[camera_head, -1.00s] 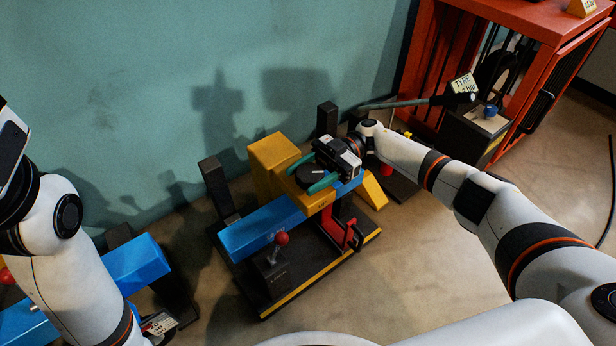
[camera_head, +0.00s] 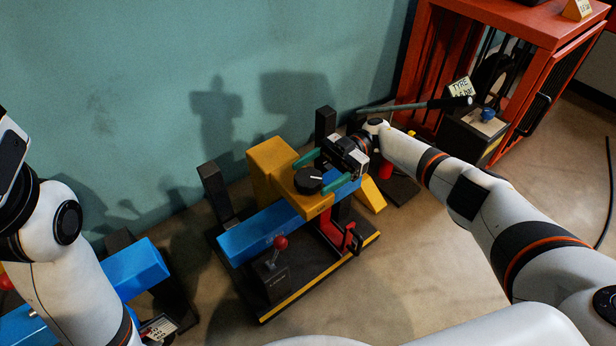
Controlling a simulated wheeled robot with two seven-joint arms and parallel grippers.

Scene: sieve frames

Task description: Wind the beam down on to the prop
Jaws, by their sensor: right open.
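A blue beam (camera_head: 262,232) lies across a dark stand, with a yellow housing (camera_head: 268,162) around its middle. A round black knob (camera_head: 308,180) with a white mark sits on top of the housing. A red-balled lever (camera_head: 281,243) stands on a dark box in front of the beam. My left gripper is not in view; only my left arm shows.
A second blue beam (camera_head: 136,266) is at the lower left, partly behind my left arm. An orange-red cabinet (camera_head: 553,40) stands at the back right, with a dark box bearing a blue knob (camera_head: 487,114) before it. The floor at lower right centre is clear.

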